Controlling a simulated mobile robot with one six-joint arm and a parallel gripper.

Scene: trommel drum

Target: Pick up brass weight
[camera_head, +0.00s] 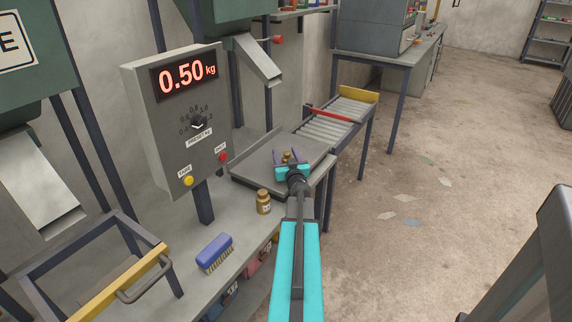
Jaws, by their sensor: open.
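A small brass weight (288,156) stands on the grey scale plate (262,162), partly hidden behind my gripper. My gripper (292,168), with cyan jaws, is open at this weight, over the plate. I cannot tell whether the jaws touch it or are around it. A second brass-coloured piece (263,204), bottle-shaped with a pale label, stands upright on the bench in front of the plate, left of my arm and apart from my gripper.
The scale's display box (180,115) reads 0.50 kg and rises left of the plate. A blue brush (215,252) lies on the bench. A metal chute (258,62) hangs above and behind the plate. A roller conveyor (330,125) runs beyond it. Open floor lies right.

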